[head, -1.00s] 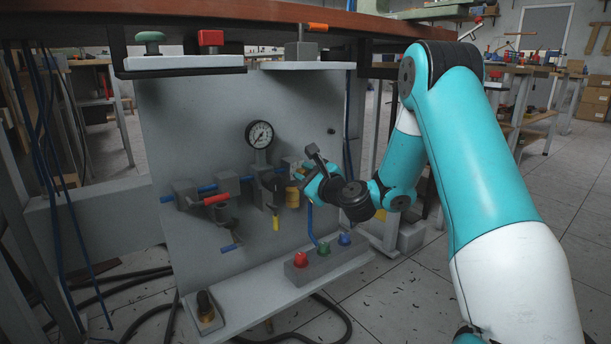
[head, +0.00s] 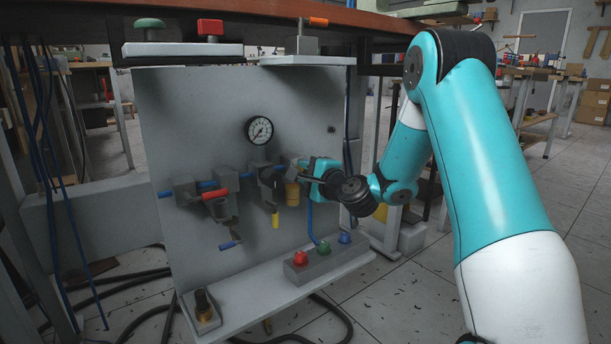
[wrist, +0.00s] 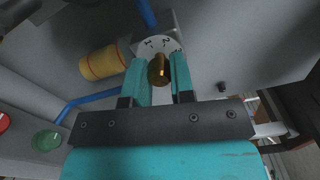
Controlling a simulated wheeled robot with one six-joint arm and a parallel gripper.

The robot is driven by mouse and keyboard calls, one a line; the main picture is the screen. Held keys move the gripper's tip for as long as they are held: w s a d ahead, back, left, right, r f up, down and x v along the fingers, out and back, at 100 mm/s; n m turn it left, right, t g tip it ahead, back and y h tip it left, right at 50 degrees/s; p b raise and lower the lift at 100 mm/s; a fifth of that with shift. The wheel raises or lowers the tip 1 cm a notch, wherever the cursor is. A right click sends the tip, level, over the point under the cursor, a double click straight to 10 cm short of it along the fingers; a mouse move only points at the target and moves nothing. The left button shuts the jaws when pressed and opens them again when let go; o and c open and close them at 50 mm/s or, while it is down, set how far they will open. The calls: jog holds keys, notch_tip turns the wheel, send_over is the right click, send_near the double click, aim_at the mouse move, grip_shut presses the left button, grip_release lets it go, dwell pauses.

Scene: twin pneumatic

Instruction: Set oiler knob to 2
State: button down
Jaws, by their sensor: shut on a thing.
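The oiler knob (wrist: 159,69) is a small brass knob in front of a white numbered dial (wrist: 160,43). The wrist view shows both, but the numerals are tilted and hard to read, and I cannot tell which one the knob is set to. My gripper (wrist: 159,78) has one teal finger on each side of the knob and is shut on it. In the head view my gripper (head: 305,168) is at the right end of the pneumatic row, and hides the knob. The oiler's yellow bowl (head: 292,194) hangs beside it and also shows in the wrist view (wrist: 99,63).
A pressure gauge (head: 259,130) stands left of my gripper on the grey panel (head: 185,110). A red-handled valve (head: 215,194) is further left. Below are a box with red, green and blue buttons (head: 318,258) and a blue hose (head: 309,220). The wooden tabletop (head: 250,12) overhangs the panel.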

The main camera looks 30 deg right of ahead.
jog(key=shift+f+n, duration=0.15)
jog(key=shift+n, duration=0.35)
jog(key=c, duration=1)
grip_release()
